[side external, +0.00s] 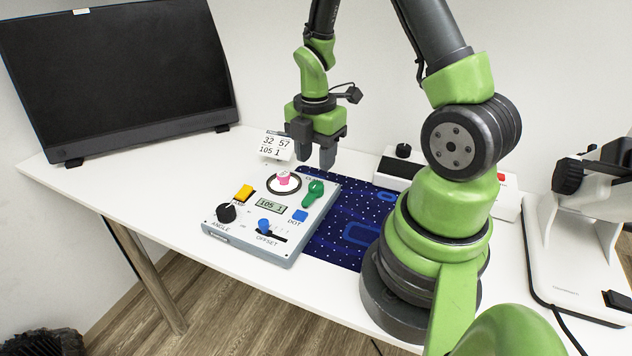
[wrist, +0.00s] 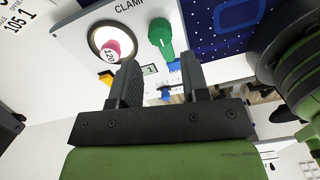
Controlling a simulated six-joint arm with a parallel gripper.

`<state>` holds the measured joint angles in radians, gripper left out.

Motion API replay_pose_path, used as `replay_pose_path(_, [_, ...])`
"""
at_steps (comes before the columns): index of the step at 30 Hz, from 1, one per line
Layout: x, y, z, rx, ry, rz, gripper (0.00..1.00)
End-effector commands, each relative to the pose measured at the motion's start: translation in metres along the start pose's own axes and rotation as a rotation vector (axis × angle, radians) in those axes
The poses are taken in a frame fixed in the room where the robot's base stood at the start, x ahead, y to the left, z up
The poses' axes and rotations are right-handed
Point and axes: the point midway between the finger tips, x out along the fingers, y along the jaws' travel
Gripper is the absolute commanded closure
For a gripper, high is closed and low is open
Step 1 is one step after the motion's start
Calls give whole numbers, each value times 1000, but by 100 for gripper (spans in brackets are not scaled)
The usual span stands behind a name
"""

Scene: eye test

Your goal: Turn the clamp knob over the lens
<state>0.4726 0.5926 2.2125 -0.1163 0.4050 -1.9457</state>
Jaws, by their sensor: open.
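The green clamp knob (side external: 314,188) is on the grey panel box. In the wrist view the knob (wrist: 160,36) stands beside the ring, below the CLAMP lettering, its narrow end pointing down the picture and not over the ring. The pink piece marked 120 (wrist: 112,50) sits in the dark-rimmed round ring (side external: 270,184); I take this as the lens place. My gripper (side external: 314,157) is open and empty, above and behind the knob in the side view. In the wrist view the fingertips (wrist: 158,70) lie below the knob in the picture, apart from it.
The panel box (side external: 222,232) also carries a black angle dial (side external: 227,213), a yellow button (side external: 244,192), a display (side external: 270,204), a blue slider (side external: 264,226) and a blue button (side external: 299,216). A number card (side external: 277,146) stands behind it. A dark blue mat (side external: 330,240) lies right.

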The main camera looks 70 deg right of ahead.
Motion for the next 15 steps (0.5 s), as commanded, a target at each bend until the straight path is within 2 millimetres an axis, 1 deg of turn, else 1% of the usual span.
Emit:
replay_pose_path(1, [11,-1,0,1,2,-7,58])
replay_pose_path(6, [39,-1,0,1,1,-6,58])
replay_pose_path(9, [52,-1,0,1,0,-4,58])
replay_pose_path(15, [65,0,0,2,-1,-1,58])
